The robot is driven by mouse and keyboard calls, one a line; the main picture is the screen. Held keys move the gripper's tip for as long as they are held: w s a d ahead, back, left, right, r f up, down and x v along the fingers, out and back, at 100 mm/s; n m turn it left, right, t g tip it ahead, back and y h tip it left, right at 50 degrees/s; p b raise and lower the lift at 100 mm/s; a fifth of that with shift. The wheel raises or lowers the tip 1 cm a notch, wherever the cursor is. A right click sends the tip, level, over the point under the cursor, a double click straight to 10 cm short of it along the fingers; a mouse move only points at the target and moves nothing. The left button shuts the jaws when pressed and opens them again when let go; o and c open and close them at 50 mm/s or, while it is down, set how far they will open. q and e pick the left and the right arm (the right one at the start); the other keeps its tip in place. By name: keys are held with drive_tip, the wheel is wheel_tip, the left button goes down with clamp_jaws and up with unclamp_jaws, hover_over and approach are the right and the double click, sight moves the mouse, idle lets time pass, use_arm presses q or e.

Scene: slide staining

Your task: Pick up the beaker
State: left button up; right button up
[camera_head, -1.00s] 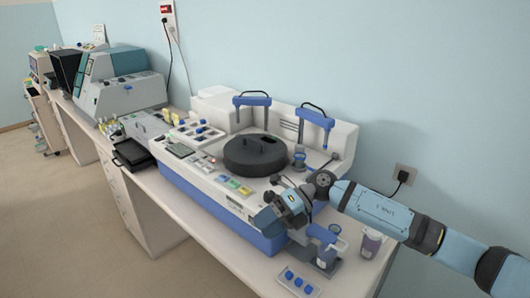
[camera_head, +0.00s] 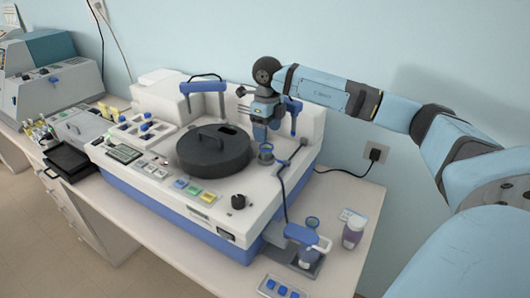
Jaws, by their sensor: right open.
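My right gripper (camera_head: 262,133) points down over the right part of the white and blue staining machine (camera_head: 165,178). It is open, though its fingers look small here. Just below it stands a small vessel with a blue rim (camera_head: 266,154), which looks like the beaker; I cannot tell whether the fingers touch it. A grey jar with a pale top (camera_head: 352,234) stands on the bench to the right and could also be taken for a beaker. My left gripper is not in view.
A round dark lidded drum (camera_head: 213,152) is left of the gripper. Blue dispensing arms (camera_head: 205,87) rise behind it. A blue-topped stand (camera_head: 303,238) and a tray with blue pieces (camera_head: 279,287) sit at the bench front.

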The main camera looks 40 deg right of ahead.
sight(266, 148)
wheel_tip(266, 148, down, 2)
drive_tip(key=shift+w+f, duration=0.1)
drive_tip(key=shift+f+p, duration=0.4)
drive_tip(key=shift+f, duration=0.05)
wheel_tip(266, 148, down, 4)
drive_tip(key=shift+r+p, duration=0.15)
drive_tip(key=shift+p, duration=0.5)
drive_tip(key=shift+f, duration=0.4)
drive_tip(key=shift+c, duration=0.4)
drive_tip(key=c, duration=0.9)
